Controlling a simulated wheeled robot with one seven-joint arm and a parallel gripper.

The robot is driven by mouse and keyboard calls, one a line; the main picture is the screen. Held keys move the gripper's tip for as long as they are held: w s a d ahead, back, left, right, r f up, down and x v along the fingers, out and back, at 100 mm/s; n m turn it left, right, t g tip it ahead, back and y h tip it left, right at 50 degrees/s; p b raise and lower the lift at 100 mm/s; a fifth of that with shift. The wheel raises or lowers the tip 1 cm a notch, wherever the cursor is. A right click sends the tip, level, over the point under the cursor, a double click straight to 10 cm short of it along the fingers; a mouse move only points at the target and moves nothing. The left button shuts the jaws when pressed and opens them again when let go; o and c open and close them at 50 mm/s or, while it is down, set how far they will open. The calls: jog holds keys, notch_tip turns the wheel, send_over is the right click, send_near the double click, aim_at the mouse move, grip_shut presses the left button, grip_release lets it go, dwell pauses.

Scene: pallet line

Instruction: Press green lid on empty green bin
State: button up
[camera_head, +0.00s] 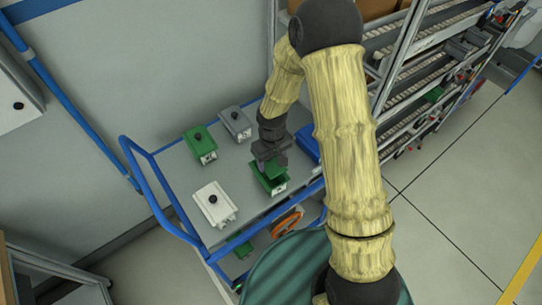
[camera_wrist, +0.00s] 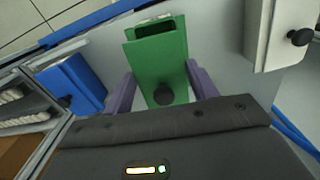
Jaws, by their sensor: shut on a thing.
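The green lid (camera_wrist: 160,68) with its round black knob (camera_wrist: 163,96) lies between the two purple fingers of my gripper (camera_wrist: 161,92), one finger along each side. My gripper (camera_head: 270,160) also shows in the head view, pointing down over the cart's right part. The green bin (camera_head: 275,187) is directly under it, with a pale label on its near end. My gripper hides much of the lid and bin there. I cannot tell whether the lid is fully seated on the bin.
The blue-railed cart (camera_head: 170,165) also carries another green lidded bin (camera_head: 200,147), a grey one (camera_head: 235,123), a white one (camera_head: 215,203) and a blue one (camera_head: 307,143). The blue one (camera_wrist: 68,82) and white one (camera_wrist: 275,35) flank my gripper. A roller rack (camera_head: 425,70) stands right.

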aim_at(272, 165)
jog(key=shift+s+d, duration=0.1)
jog(key=shift+s, duration=0.1)
jog(key=shift+f, duration=0.1)
jog(key=shift+w+f+b, duration=0.15)
jog(key=shift+f+b, duration=2)
jog(key=shift+f, duration=0.5)
jog(key=shift+s, duration=0.25)
jog(key=shift+w+f, duration=0.15)
jog(key=o, duration=1.4)
